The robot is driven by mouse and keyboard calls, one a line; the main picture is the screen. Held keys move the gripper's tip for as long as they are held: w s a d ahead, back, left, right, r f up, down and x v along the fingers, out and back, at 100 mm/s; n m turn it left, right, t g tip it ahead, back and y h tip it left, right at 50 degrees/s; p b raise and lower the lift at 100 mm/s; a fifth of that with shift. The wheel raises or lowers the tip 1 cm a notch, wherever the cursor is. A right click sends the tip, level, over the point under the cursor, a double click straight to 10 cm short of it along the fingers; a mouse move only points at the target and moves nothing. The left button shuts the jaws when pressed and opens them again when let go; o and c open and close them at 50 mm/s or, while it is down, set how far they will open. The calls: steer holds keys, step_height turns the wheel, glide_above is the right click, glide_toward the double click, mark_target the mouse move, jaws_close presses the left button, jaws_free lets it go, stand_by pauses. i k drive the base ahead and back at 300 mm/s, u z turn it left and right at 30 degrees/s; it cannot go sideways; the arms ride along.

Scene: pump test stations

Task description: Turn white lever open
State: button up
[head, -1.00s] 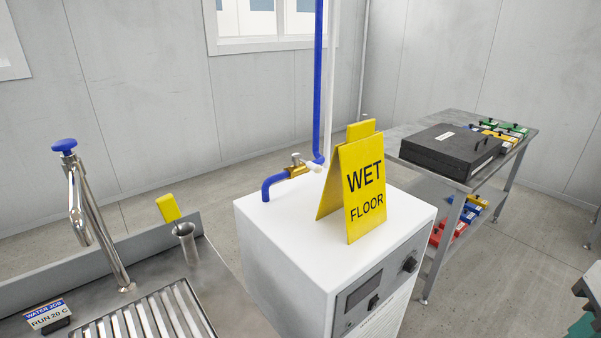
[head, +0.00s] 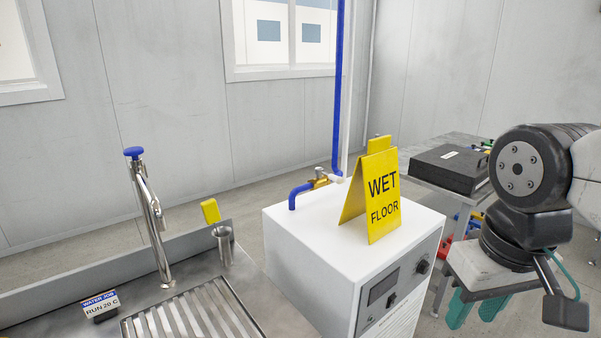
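A small brass valve (head: 320,177) sits in the blue pipe behind the top of the white cabinet (head: 300,230). Its white lever (head: 334,179) is small and lies at the valve's right side, near the foot of the vertical blue pipe; its exact angle is hard to tell. The yellow wet floor sign (head: 384,200) stands on the cabinet just right of and in front of the lever. My gripper (head: 476,309), with teal fingers, hangs at the lower right, well away from the valve. Its fingers look apart, with nothing seen between them.
A metal sink (head: 110,318) with a blue-topped tap (head: 150,215) and a yellow-handled fitting (head: 211,211) is at the left. A steel cart with a black case (head: 450,167) stands behind my arm. The space above the cabinet's left part is clear.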

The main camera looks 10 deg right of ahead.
mark_target(318, 171)
steer(key=i, duration=0.45)
steer(key=k, duration=1.05)
steer(key=z, duration=0.85)
steer(key=i, duration=1.45)
steer(key=u, duration=0.65)
